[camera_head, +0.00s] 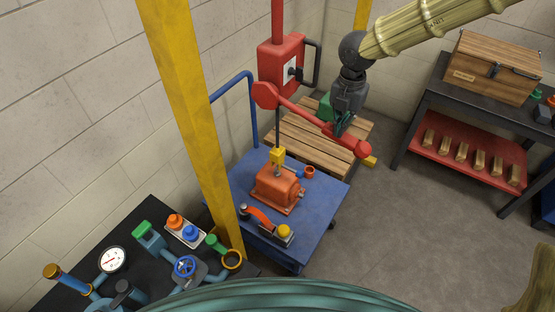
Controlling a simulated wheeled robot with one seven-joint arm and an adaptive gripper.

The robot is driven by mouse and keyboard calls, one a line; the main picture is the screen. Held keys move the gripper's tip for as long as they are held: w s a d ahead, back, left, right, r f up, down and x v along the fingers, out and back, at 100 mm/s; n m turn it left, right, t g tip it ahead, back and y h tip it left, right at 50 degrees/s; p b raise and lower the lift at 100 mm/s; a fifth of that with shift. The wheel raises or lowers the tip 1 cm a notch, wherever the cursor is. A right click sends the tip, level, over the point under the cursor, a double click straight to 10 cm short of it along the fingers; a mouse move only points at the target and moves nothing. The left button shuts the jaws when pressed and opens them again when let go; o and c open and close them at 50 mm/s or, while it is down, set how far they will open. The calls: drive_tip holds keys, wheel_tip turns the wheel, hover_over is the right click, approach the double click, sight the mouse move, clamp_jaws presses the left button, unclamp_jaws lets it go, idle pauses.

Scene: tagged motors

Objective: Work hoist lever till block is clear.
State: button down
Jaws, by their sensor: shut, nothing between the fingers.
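The red hoist lever (302,109) slopes down to the right from a round pivot under a red wall box (281,65), ending in a thick red grip (362,149). My gripper (341,130) points down at the lever's outer part, close to it; its fingers are shut with nothing between them, partly hidden, and I cannot tell whether they touch the lever. An orange motor block (277,188) is over the blue cart (326,200), upright, under a small yellow hook block (277,156) on a thin line. I cannot make out any gap beneath the motor.
A yellow post (187,110) stands left of the cart. A wooden pallet (290,137) lies behind it. A dark bench (75,245) with valves and a gauge is at lower left. A shelf table (430,100) with a wooden chest (494,68) stands right. Floor between is clear.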

wheel_tip(320, 180, up, 14)
drive_tip(key=p, duration=1)
drive_tip(key=shift+f, duration=0.15)
drive_tip(key=shift+f, duration=0.15)
wheel_tip(320, 180, down, 2)
idle(0.5)
drive_tip(key=shift+f, duration=0.1)
drive_tip(key=shift+s+d+f+b, duration=0.15)
drive_tip(key=shift+f+b, duration=0.35)
drive_tip(key=shift+f, duration=0.4)
drive_tip(key=shift+s+d+f+b, duration=0.15)
drive_tip(key=shift+f+b, duration=0.3)
drive_tip(key=shift+f, duration=0.45)
drive_tip(key=shift+d+f+b, duration=0.2)
drive_tip(key=shift+f+b, duration=0.3)
drive_tip(key=shift+f, duration=0.4)
